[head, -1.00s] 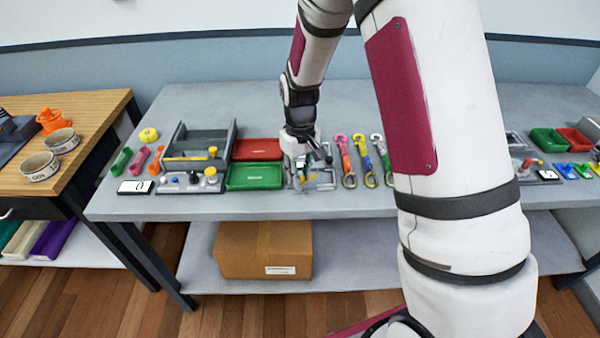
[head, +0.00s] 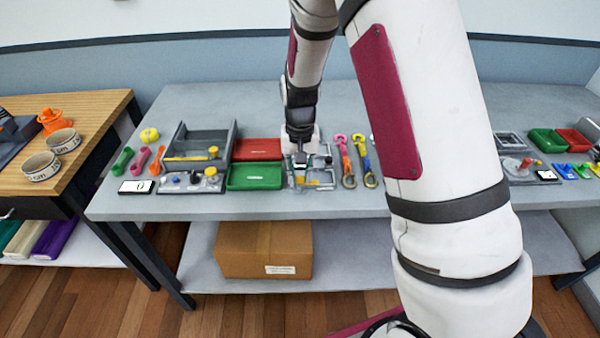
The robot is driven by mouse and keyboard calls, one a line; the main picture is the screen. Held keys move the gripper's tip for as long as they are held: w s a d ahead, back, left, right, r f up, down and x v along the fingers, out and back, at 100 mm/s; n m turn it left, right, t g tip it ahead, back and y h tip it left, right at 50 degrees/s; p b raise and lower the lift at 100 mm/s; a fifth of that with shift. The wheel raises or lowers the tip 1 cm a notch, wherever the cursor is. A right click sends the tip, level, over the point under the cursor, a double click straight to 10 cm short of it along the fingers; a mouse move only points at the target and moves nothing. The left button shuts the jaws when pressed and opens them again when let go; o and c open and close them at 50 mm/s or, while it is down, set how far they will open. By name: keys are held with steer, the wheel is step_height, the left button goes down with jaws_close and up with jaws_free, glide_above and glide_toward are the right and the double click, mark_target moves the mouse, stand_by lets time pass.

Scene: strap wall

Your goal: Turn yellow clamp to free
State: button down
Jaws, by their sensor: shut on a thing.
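My gripper (head: 299,174) points down over a small grey fixture (head: 322,186) in the middle of the table. It is shut on a tiny yellow piece (head: 300,180), which looks like the yellow clamp. The fingers hide most of this piece, so its turn angle cannot be read. The grey fixture shows as a frame with light metal parts, partly behind my gripper.
A green tray (head: 254,184) and a red tray (head: 257,144) lie just left of my gripper. Further left stands a grey device with a yellow bar and knobs (head: 213,152). Straps with hooks (head: 361,160) lie close on the right.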

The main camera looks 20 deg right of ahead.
mark_target(300, 176)
stand_by(0.3)
steer(key=c, duration=1.4)
jaws_free()
step_height(300, 176, up, 12)
steer(key=s+r+n+t, duration=0.2)
steer(key=s+r, duration=0.5)
steer(key=s, duration=0.6)
steer(key=s+r+n+t, duration=0.1)
steer(key=s+r+t, duration=0.1)
steer(key=s+r, duration=0.6)
steer(key=s, duration=0.5)
steer(key=shift+s+n+t, duration=0.2)
steer(key=shift+n+t, duration=0.2)
